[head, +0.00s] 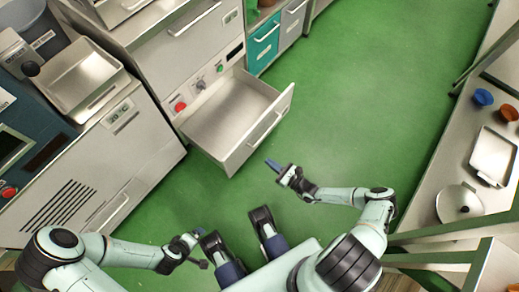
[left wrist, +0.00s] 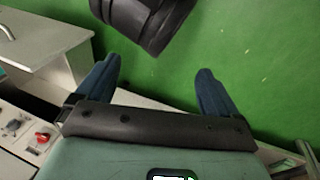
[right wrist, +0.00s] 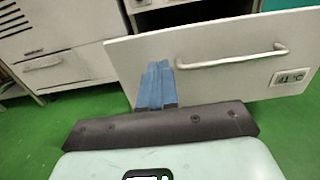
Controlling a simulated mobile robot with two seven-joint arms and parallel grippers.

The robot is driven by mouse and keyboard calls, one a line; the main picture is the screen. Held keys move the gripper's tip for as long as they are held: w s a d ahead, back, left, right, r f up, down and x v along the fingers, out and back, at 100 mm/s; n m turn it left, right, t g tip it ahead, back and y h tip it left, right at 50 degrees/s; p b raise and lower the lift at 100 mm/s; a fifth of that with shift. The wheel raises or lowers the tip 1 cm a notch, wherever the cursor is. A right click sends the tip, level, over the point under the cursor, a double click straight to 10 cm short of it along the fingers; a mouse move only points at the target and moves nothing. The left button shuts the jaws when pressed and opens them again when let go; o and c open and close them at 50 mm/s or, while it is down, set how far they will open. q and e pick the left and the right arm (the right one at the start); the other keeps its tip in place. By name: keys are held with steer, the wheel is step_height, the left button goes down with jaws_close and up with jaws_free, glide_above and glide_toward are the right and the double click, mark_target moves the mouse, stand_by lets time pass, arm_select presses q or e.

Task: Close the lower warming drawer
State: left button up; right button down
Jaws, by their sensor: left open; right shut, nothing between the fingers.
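The lower warming drawer (head: 228,117) stands pulled out of the steel cabinet, its empty tray showing in the head view. Its pale front panel (right wrist: 215,80) carries a bar handle (right wrist: 232,60) and a small temperature display (right wrist: 291,77). My right gripper (head: 269,162) is shut and empty, just outside the front panel near its lower end. In the right wrist view its blue fingertips (right wrist: 157,64) overlap the panel left of the handle; I cannot tell whether they touch. My left gripper (left wrist: 155,85) is open and empty, low near my base, away from the drawer.
A steel unit with a vented front (head: 75,190) stands left of the drawer. A teal drawer unit (head: 264,42) is beyond it. A counter at right holds a tray (head: 493,155), a lidded pan (head: 459,203) and bowls. Green floor (head: 350,90) is clear in between.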

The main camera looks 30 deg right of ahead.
steer(key=b, duration=0.2)
glide_toward(241, 143)
steer(key=w, duration=0.3)
steer(key=shift+w+a+f+b, duration=0.25)
steer(key=shift+w+a+b, duration=0.15)
steer(key=shift+w+a, duration=0.55)
arm_select(q)
steer(key=shift+w+a+f, duration=0.1)
steer(key=shift+a+f, duration=0.25)
steer(key=shift+f, duration=0.4)
steer(key=shift+s+a+f, duration=0.1)
steer(key=shift+a+f, duration=0.25)
steer(key=shift+f, duration=0.45)
steer(key=shift+w+a+f, duration=0.1)
steer(key=shift+a+f, duration=0.25)
steer(key=shift+f, duration=0.4)
arm_select(e)
steer(key=shift+x, duration=0.8)
steer(key=shift+d+r, duration=0.1)
steer(key=shift+r, duration=0.05)
